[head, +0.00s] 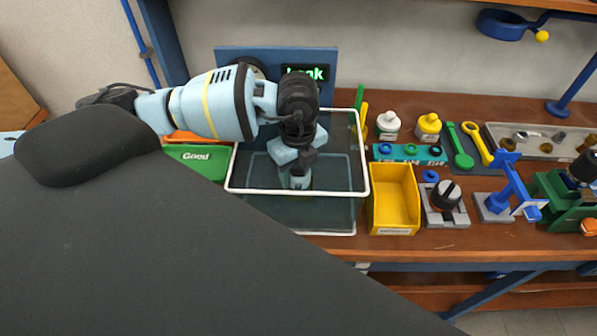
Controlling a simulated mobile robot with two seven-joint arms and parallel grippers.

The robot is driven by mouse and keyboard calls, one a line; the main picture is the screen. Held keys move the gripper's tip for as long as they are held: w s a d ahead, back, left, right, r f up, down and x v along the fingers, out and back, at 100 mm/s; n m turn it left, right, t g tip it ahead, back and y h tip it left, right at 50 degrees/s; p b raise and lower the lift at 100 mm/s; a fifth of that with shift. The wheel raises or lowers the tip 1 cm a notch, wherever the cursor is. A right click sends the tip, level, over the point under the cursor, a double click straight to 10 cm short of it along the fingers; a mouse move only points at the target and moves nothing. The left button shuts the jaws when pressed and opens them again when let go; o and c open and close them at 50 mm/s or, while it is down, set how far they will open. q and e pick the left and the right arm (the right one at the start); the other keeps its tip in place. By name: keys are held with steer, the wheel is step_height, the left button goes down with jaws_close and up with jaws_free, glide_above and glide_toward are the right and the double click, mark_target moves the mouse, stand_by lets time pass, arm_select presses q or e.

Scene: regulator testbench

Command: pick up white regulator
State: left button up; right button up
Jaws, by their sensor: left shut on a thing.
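A white regulator (388,124) with a dark band stands upright at the back of the bench, right of the glass tank. My left gripper (299,172) reaches down into the white-rimmed glass tank (364,172). It is shut on a small pale thing (301,182), mostly hidden by the fingers and greenish low down; I cannot tell what it is. The gripper is well to the left of the white regulator and apart from it. My right gripper is not in view.
A yellow regulator (429,126) stands beside the white one. A yellow bin (393,198), a teal holder (409,153), and a green tray marked Good (197,161) are near the tank. A lit green display (306,73) is behind my arm. Clamps and tools fill the right side.

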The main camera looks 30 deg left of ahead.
arm_select(q)
step_height(320, 180, up, 10)
steer(key=shift+r, duration=0.15)
stand_by(0.3)
